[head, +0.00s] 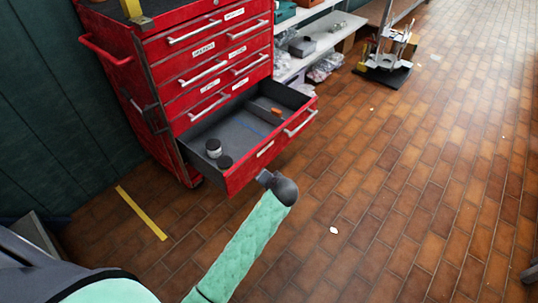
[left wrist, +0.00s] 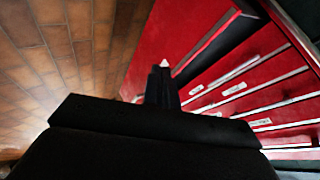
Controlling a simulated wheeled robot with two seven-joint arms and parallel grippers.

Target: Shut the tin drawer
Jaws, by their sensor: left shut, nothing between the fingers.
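The red tool chest (head: 160,70) stands at the upper left in the head view. Its lowest visible drawer (head: 245,172) is pulled well out, with a grey interior, a silver handle and a white label too small to read. The drawers above it are shut. My left gripper (head: 265,179) is shut and empty, just in front of the open drawer's near front corner. I cannot tell whether it touches the front. In the left wrist view the closed fingers (left wrist: 161,84) point towards a red panel (left wrist: 185,35), seemingly the drawer front. My right gripper is not in view.
Small jars (head: 213,148) and an orange-handled item (head: 276,112) lie inside the drawer. A white shelf (head: 318,45) with boxes stands right of the chest. A dark-based metal stand (head: 383,74) is farther back. The brick floor (head: 400,200) at right is mostly clear.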

